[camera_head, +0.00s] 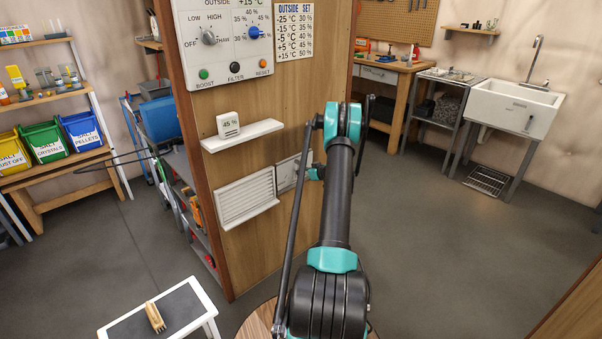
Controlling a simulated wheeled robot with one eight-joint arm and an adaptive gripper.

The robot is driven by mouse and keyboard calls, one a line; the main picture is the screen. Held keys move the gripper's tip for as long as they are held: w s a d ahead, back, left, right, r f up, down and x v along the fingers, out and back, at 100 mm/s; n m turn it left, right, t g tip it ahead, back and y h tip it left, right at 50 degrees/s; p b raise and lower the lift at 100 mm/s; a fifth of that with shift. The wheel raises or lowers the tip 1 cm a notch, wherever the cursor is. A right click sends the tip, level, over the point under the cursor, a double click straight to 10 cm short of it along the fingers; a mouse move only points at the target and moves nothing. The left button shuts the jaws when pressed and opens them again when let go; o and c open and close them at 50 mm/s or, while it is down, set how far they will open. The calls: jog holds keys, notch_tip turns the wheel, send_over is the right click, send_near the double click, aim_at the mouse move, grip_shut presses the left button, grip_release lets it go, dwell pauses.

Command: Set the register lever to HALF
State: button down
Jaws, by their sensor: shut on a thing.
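The wooden wall panel (262,120) carries a white louvred register (246,202). A small grey plate (288,177) sits to the right of the louvres, partly hidden behind my arm. My gripper (306,172) is at this plate, small and mostly hidden by my arm. It is shut on what appears to be the register lever at the plate. The lever itself and its position marks cannot be made out.
A white shelf (243,136) with a small 45 % display (228,124) juts out above the register. A control panel (226,40) with knobs is higher up. A low stool (165,318) holding a wooden brush (154,317) stands at front left. The floor to the right is clear.

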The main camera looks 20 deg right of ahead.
jog(key=c, duration=1.5)
grip_release()
jog(key=shift+c, duration=0.2)
jog(key=v, duration=1.2)
jog(key=shift+f, duration=0.1)
